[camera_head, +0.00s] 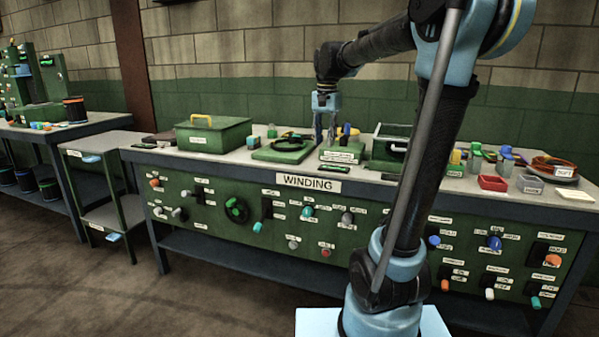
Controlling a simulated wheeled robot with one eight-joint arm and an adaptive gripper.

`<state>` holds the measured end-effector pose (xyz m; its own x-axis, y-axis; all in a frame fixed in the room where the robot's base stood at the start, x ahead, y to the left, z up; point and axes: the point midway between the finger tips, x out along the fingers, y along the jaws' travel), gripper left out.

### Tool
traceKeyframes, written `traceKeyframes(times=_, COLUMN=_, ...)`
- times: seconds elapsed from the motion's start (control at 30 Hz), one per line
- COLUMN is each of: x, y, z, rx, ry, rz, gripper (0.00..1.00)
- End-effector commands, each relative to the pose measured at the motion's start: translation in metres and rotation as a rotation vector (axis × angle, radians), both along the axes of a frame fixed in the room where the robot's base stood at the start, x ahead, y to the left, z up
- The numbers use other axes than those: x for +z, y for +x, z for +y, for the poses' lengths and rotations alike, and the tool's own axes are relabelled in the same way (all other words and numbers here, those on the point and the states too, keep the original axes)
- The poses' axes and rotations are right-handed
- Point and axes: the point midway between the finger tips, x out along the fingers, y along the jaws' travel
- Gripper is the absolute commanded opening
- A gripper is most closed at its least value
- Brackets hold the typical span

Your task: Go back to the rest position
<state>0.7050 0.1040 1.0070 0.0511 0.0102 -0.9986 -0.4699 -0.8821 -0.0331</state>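My gripper (325,138) points down over the back middle of the winding bench (310,184). Its two fingers look apart, with a gap between them and nothing seen held. The tips are close to the left part of a labelled green block (342,153) with small blue and yellow pieces on it; I cannot tell if they touch it. My arm is bent, reaching up from the right and over the bench.
On the bench are a green box with a yellow handle (213,135), a green plate with a black ring (284,150), an open green case (391,142), a red tray (493,183) and a cable coil (556,166). A grey shelf stand (104,150) stands left. Open floor lies in front.

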Motion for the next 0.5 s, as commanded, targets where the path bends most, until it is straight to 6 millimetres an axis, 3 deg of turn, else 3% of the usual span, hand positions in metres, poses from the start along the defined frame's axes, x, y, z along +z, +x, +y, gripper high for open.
traceKeyframes(times=0.1, x=-0.016, y=-0.033, z=-0.019, rx=0.049, ry=-0.001, rz=-0.015, gripper=0.29)
traceKeyframes(times=0.5, x=-0.086, y=-0.136, z=-0.065, rx=0.230, ry=-0.016, rz=-0.068, gripper=0.29)
